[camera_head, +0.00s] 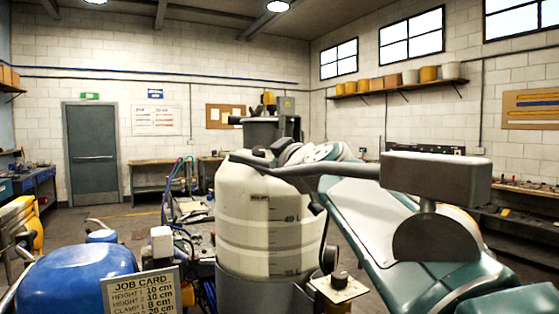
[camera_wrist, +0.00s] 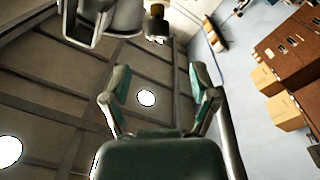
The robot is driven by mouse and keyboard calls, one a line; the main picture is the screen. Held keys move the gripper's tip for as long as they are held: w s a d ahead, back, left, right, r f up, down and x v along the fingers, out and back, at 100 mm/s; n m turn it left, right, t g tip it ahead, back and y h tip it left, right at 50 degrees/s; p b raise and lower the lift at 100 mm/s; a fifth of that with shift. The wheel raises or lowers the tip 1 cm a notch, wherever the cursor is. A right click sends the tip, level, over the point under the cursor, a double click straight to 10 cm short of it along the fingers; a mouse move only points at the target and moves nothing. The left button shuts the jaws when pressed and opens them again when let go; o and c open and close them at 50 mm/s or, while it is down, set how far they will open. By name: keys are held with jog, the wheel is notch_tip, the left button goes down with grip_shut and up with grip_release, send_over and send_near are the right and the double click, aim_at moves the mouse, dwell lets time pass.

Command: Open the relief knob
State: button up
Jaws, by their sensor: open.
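A small dark round knob (camera_head: 339,278) sits on a pale square plate (camera_head: 338,291) at the front of the machine, right of the white tank (camera_head: 268,215). No readable label shows on it, so I cannot tell whether it is the relief knob. In the wrist view my gripper (camera_wrist: 158,75) is open, its two fingers apart with nothing between them. Beyond the fingertips, at the top, are a grey machine part (camera_wrist: 105,18) and a small brass-coloured piece with a dark end (camera_wrist: 156,22). My gripper faces up toward the ceiling and appears clear of these parts.
A grey block on a bar (camera_head: 436,178) stands out at the right. A blue rounded cover (camera_head: 80,280) and a job card (camera_head: 142,292) are at the front left. Hoses (camera_head: 180,190) rise left of the tank. Open floor (camera_head: 110,225) lies toward the grey door.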

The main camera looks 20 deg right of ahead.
jog(key=shift+s+d+f, duration=0.1)
jog(key=shift+s+d, duration=0.1)
jog(key=shift+s, duration=1.4)
jog(key=s+a+f+m+g, duration=0.25)
jog(key=s+f, duration=0.35)
jog(key=f, duration=0.4)
jog(key=s+a+f+m+g, duration=0.15)
jog(key=s+f+g, duration=0.3)
jog(key=f, duration=0.55)
jog(key=s+d+f+m+g+h, duration=0.2)
jog(key=s+f+m+g, duration=0.2)
jog(key=s+f, duration=1.1)
notch_tip(320, 180, down, 4)
jog(key=shift+s+d+r+g+h, duration=0.15)
jog(key=shift+s+d+g+h, duration=0.2)
jog(key=shift+g, duration=0.35)
